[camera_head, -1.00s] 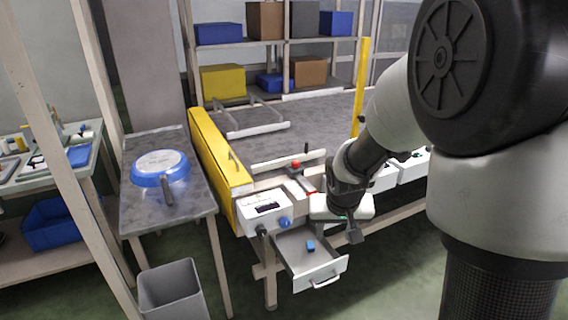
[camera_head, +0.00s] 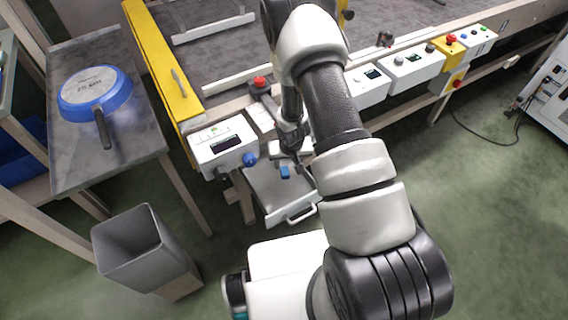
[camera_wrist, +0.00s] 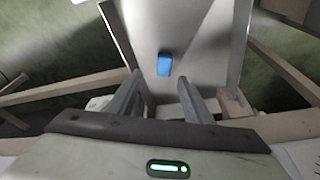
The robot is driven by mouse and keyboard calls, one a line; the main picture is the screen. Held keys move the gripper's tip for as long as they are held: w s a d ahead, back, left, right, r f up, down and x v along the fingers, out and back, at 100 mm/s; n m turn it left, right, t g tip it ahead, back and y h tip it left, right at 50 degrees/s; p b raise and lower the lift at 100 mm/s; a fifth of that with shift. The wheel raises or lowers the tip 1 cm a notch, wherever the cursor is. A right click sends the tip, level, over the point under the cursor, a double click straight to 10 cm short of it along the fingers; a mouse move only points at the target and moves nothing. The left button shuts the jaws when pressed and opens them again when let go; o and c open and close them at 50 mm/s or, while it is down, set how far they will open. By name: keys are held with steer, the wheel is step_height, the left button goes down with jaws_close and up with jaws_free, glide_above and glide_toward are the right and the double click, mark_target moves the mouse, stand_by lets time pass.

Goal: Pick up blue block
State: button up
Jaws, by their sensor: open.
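The small blue block (camera_head: 285,172) lies in the open white drawer (camera_head: 264,194) below the control box. In the wrist view the block (camera_wrist: 164,65) lies on the drawer floor (camera_wrist: 190,45), ahead of the fingertips and roughly centred between them. My gripper (camera_wrist: 158,80) is open with nothing between its fingers. In the head view my gripper hangs at the drawer's right side by the block, partly hidden by my own arm.
A control box (camera_head: 225,146) with a blue knob stands just left above the drawer. A grey bin (camera_head: 128,240) is at lower left. A blue pan (camera_head: 95,92) lies on the metal side table (camera_head: 130,130). A yellow rail (camera_head: 160,60) edges the conveyor.

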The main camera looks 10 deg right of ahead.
mark_target(285, 171)
steer(key=x, duration=0.2)
steer(key=b+x, duration=0.1)
steer(key=x, duration=0.4)
steer(key=shift+s+a+f, duration=0.1)
steer(key=shift+s+a, duration=0.1)
steer(key=shift+a, duration=0.2)
steer(key=shift+c, duration=0.3)
steer(key=c, duration=1.1)
